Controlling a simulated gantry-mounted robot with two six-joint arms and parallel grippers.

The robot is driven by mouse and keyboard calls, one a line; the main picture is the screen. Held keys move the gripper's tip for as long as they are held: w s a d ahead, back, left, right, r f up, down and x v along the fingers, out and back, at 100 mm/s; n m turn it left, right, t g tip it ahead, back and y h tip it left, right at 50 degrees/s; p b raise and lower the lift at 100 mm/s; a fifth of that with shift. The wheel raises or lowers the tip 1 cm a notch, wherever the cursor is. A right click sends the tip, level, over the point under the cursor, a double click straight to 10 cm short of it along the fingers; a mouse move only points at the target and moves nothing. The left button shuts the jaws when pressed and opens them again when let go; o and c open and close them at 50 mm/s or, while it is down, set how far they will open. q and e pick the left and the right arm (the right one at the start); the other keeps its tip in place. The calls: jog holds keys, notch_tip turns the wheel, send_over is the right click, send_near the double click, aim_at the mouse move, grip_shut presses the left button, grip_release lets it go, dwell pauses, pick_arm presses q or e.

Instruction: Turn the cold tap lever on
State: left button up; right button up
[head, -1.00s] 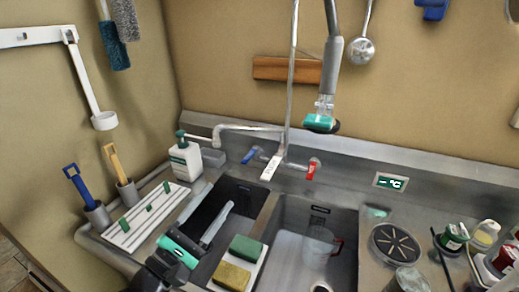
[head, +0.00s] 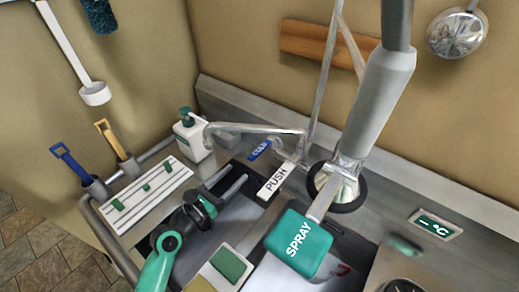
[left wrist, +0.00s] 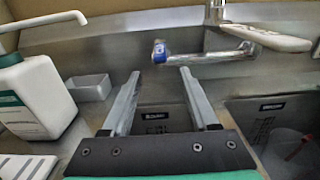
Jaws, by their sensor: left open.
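The cold tap lever (head: 260,150) is a short blue-ended lever on the back ledge of the sink, beside the swivel spout (head: 250,129). In the left wrist view its blue end (left wrist: 159,51) shows just beyond and between my fingertips. My left gripper (head: 232,178) is over the left basin, in front of the lever. In the left wrist view my left gripper (left wrist: 160,72) is open and empty, its two fingers either side of the lever in the picture. I cannot tell whether they touch it. My right gripper is not in view.
A spray head (head: 298,243) with a green SPRAY lever hangs over the right basin and hides the red tap lever. A white soap bottle (head: 193,135) stands left of the spout. A white PUSH tag (head: 274,182) hangs close right of the blue lever. A green sponge (head: 229,264) lies in front.

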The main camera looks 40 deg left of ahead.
aim_at(256, 152)
pick_arm(q)
jog(key=w, duration=0.7)
jog(key=w+a+b, duration=0.1)
jog(key=w, duration=0.3)
jog(key=shift+w, duration=0.1)
jog(key=shift+c, duration=0.3)
grip_shut()
jog(key=shift+r, duration=0.1)
dwell(0.5)
